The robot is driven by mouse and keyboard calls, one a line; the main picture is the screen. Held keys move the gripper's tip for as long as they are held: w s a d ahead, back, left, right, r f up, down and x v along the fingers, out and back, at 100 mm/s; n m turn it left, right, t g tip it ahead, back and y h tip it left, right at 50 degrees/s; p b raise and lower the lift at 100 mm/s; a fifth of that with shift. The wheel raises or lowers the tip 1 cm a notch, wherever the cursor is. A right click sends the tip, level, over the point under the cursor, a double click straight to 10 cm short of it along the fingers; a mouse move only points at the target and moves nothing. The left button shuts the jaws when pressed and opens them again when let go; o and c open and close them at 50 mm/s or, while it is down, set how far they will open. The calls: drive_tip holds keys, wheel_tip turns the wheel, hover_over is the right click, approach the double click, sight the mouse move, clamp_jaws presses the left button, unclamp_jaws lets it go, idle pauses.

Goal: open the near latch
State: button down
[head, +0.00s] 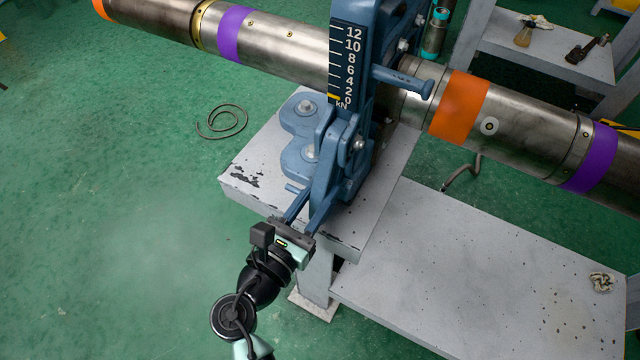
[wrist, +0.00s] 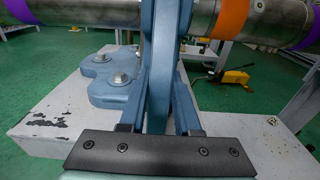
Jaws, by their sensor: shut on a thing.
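The blue pipe vise (head: 367,60) stands on a grey pedestal and closes around a steel pipe. A narrow blue latch part (head: 324,168) stands upright low on its near side. My gripper (head: 311,203) reaches up to it from the front. In the wrist view my gripper's two fingers (wrist: 160,112) lie on either side of a blue upright part, so it is shut on the latch. The fingertips and the exact contact are hard to make out. The kN scale (head: 348,65) on the vise has a yellow pointer near its low end.
The steel pipe (head: 290,38) with purple and orange bands crosses the view. The pedestal top (head: 240,180) has bolted blue lugs. A lower grey bench (head: 480,275) stands to the right. A dark cable (head: 222,122) lies on the open green floor at left.

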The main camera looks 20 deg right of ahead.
sight(318, 187)
drive_tip(key=shift+s+a+r+g+y+p, duration=0.35)
drive_tip(key=shift+r+g+y+p, duration=0.25)
drive_tip(key=shift+p, duration=2.4)
drive_tip(key=shift+s+a+r+g+y+p, duration=0.2)
drive_tip(key=shift+a+r+g+y+p, duration=0.4)
drive_tip(key=shift+p, duration=2.45)
drive_tip(key=shift+s+a+r+g+y+p, duration=0.1)
drive_tip(key=shift+s+r+g+y+p, duration=0.45)
drive_tip(key=shift+p, duration=2.45)
drive_tip(key=r+p, duration=0.1)
drive_tip(key=p, duration=0.2)
drive_tip(key=y+p, duration=0.1)
drive_tip(key=p, duration=0.1)
drive_tip(key=shift+a+r+g+y+p, duration=0.25)
drive_tip(key=shift+r+p, duration=0.15)
drive_tip(key=shift+a+r+y+p, duration=0.15)
drive_tip(key=shift+y+p, duration=0.15)
drive_tip(key=shift+p, duration=0.95)
drive_tip(key=shift+g+p, duration=0.3)
drive_tip(key=shift+p, duration=0.15)
drive_tip(key=c, duration=0.6)
unclamp_jaws()
drive_tip(key=v, duration=1.3)
drive_tip(key=shift+r+p, duration=0.1)
drive_tip(key=shift+p, duration=0.2)
